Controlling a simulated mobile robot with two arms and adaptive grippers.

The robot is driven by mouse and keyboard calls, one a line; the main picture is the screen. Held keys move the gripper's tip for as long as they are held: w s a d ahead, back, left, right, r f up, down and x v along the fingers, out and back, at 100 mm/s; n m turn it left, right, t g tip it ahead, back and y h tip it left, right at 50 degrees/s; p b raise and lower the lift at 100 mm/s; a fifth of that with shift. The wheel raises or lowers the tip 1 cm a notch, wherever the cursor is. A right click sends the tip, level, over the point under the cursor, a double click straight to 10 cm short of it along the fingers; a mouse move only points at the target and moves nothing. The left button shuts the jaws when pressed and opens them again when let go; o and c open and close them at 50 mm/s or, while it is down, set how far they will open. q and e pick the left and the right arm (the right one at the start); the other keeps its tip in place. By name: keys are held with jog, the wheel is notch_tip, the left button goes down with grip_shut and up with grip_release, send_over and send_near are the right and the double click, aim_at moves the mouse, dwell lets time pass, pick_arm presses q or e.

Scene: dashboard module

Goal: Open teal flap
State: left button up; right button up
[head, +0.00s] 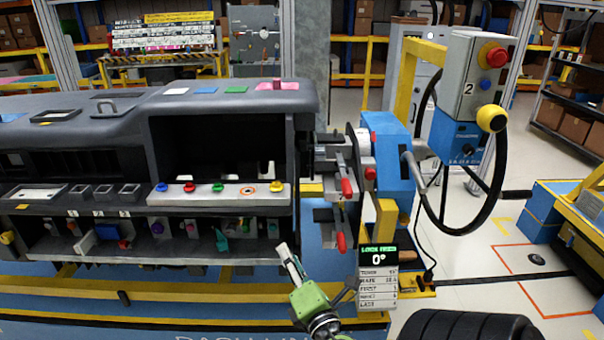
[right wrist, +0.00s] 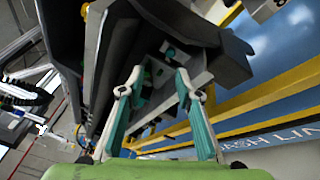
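A small teal flap (head: 221,241) sits in the lower shelf of the dark dashboard module (head: 230,92), right of the middle. In the head view my right gripper (head: 289,258), with a green body, is right of the teal flap and well apart from it, by the module's lower right corner. In the right wrist view the two fingers of my right gripper (right wrist: 161,92) are spread with nothing between them. Small green and teal parts show beyond the fingertips, but I cannot tell whether one is the flap. My left gripper is not in view.
Above the lower shelf is a white panel (head: 215,195) with coloured knobs. Right of the module stand a blue mechanism with red-tipped levers (head: 347,188) and a black steering wheel (head: 497,165). A yellow rail (head: 130,319) runs below the module.

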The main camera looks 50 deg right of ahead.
jog(key=s+a+f+m+g, duration=0.2)
jog(key=s+f+m+g, duration=0.1)
jog(key=f, duration=0.4)
jog(key=s+a+f+m+g+y, duration=0.1)
jog(key=s+a+f+m+g, duration=0.2)
jog(key=f+m, duration=0.4)
jog(key=shift+s+f+m+g+y, duration=0.3)
jog(key=shift+s+m+g, duration=0.45)
jog(key=shift+g, duration=0.25)
